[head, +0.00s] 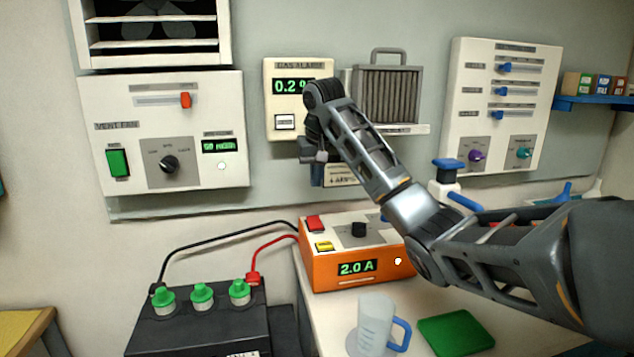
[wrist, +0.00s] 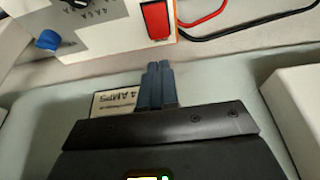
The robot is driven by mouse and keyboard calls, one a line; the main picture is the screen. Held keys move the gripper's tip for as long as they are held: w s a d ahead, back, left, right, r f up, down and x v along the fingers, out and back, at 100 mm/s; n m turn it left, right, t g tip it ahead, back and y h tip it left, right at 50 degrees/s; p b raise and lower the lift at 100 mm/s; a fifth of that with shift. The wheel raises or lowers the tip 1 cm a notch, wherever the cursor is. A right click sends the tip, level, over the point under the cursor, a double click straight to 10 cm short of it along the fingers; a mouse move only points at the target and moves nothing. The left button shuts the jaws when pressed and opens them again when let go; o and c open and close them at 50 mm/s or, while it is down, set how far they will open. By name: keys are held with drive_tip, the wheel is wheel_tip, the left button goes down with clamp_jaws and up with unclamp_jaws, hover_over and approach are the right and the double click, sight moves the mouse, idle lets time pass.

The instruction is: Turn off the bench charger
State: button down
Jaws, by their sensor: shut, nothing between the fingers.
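The bench charger (head: 350,284) is an orange box with a pale top panel on the bench. Its display (head: 357,268) is lit and reads 2.0 A, with a bright lamp beside it. On its top are a red rocker switch (head: 314,223), a yellow button (head: 324,246) and a black knob (head: 359,229). My gripper (head: 317,176) points down near the wall, above the charger's back. In the wrist view its blue fingers (wrist: 158,84) are together and empty. The red switch (wrist: 156,19) shows just beyond the fingertips, apart from them. A blue knob (wrist: 47,40) is also visible there.
Black and red leads run from the charger to a black battery (head: 200,330) with green caps. A clear jug (head: 374,322) and green pad (head: 456,334) lie in front. The gas alarm (head: 297,66) hangs above.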

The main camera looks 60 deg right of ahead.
drive_tip(key=p, duration=0.1)
approach(314, 217)
drive_tip(key=x, duration=0.5)
drive_tip(key=shift+x, duration=0.85)
